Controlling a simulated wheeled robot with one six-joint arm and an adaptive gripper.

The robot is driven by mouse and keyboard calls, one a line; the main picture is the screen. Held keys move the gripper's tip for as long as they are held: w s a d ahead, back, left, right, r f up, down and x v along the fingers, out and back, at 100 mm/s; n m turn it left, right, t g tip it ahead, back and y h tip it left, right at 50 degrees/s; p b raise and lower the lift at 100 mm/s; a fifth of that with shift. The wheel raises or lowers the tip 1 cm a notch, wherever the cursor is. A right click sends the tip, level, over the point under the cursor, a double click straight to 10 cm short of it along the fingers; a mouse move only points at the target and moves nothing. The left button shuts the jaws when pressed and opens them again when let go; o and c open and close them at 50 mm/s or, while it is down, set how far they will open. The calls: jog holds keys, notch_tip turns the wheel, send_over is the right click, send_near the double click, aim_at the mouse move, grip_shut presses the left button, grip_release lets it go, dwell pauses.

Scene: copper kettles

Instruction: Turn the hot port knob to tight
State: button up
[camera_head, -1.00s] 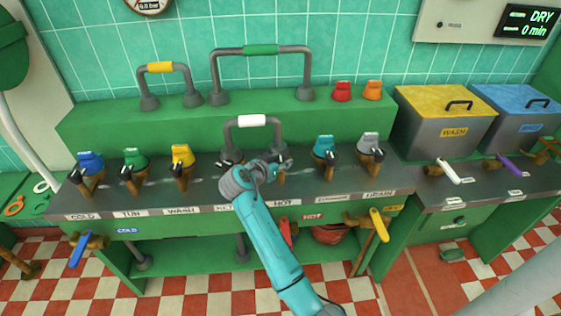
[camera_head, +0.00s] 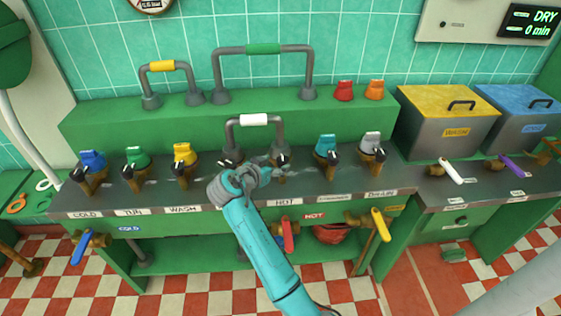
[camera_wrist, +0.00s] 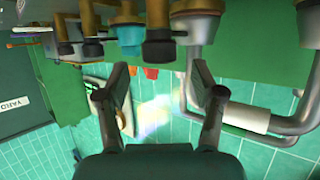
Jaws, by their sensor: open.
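My gripper is open and empty, slightly left of and in front of the port. In the wrist view, upside down, a black knob on a brass body (camera_wrist: 160,46), apparently the hot port's, lies ahead of and between my open fingers (camera_wrist: 161,72). I cannot read the knob's setting.
A teal-capped port (camera_head: 326,150) and a grey-capped port (camera_head: 371,148) stand to the right. Yellow (camera_head: 183,157), green and blue ones stand left. A red lever (camera_head: 288,236) hangs below the counter front. The white-gripped pipe rises close to my gripper.

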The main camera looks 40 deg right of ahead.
jog(key=v, duration=0.7)
jog(key=shift+s+a, duration=0.1)
jog(key=s+a+f+n+t+y, duration=0.1)
jog(key=s+f+n+t+y, duration=0.2)
jog(key=f, duration=0.4)
jog(key=s+a+f+n+t, duration=0.1)
jog(key=s+a+f+n, duration=0.1)
jog(key=s+f+n, duration=0.35)
jog(key=s+a+f+n+t+y, duration=0.1)
jog(key=s+a+f+n+y, duration=0.1)
jog(key=s+a+f+y, duration=0.3)
jog(key=s+a+f+n+t, duration=0.1)
jog(key=s+f+t, duration=0.15)
jog(key=s, duration=0.45)
jog(key=s+a+r+n+t+y, duration=0.1)
jog(key=s+a+y, duration=0.15)
jog(key=s, duration=0.45)
jog(key=s+a+r+n+y, duration=0.1)
jog(key=s+a+n, duration=0.15)
jog(key=s, duration=0.45)
jog(key=s+a+r+t+y, duration=0.1)
jog(key=s+r+t, duration=0.1)
jog(key=s+r, duration=0.9)
jog(key=shift+s+a+r+m, duration=0.3)
jog(key=shift+s+a+r, duration=0.05)
jog(key=shift+s+r, duration=0.05)
jog(key=shift+y, duration=0.25)
